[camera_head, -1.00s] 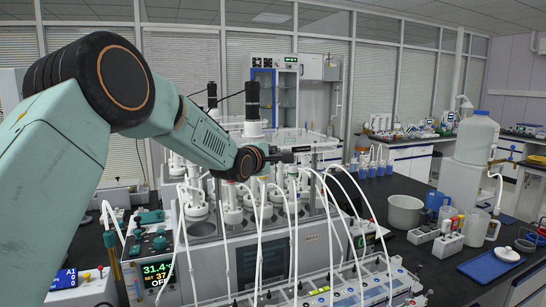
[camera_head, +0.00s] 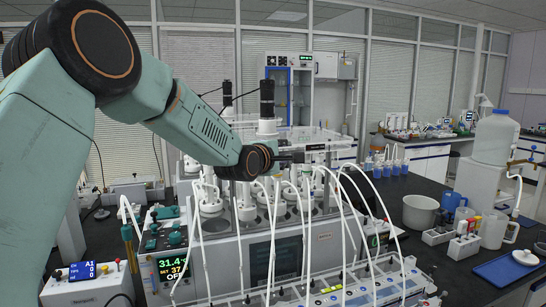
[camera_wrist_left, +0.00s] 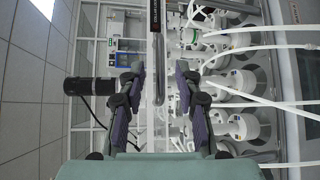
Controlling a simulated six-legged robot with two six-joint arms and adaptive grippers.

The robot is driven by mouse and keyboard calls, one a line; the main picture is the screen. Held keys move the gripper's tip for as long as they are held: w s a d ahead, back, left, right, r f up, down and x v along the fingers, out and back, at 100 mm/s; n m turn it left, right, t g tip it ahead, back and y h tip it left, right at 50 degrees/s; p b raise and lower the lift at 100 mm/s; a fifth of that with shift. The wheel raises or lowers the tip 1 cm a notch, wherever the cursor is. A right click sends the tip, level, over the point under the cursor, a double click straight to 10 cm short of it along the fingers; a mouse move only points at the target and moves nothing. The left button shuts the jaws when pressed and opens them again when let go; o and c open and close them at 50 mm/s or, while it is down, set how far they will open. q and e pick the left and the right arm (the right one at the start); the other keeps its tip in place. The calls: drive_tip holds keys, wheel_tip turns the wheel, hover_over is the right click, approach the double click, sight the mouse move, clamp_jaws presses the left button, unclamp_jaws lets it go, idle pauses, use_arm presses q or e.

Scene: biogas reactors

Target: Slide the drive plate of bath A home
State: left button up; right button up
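My left gripper (camera_head: 291,157) reaches in from the left, above the bath with the white-capped reactor vessels (camera_head: 245,207). In the left wrist view its two dark fingers (camera_wrist_left: 160,75) stand apart, so it is open. A thin, dark-edged bar (camera_wrist_left: 156,50), which looks like the edge of the drive plate, shows between the fingers with gaps on both sides. I cannot tell how deep it sits between them. In the head view the clear plate (camera_head: 325,147) shows just past the fingertips. The bath label is not readable. My right gripper is not in view.
A black motor (camera_head: 267,98) stands upright behind my wrist. White hoses (camera_head: 352,215) arch in front of the vessels. A control box (camera_head: 82,285) labelled A1 is at lower left. A grey bowl (camera_head: 420,211) and a blue tray (camera_head: 508,269) lie on the right bench.

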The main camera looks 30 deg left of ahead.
use_arm(q)
drive_tip(key=s, duration=0.7)
drive_tip(key=shift+s+r, duration=0.3)
drive_tip(key=shift+r, duration=0.1)
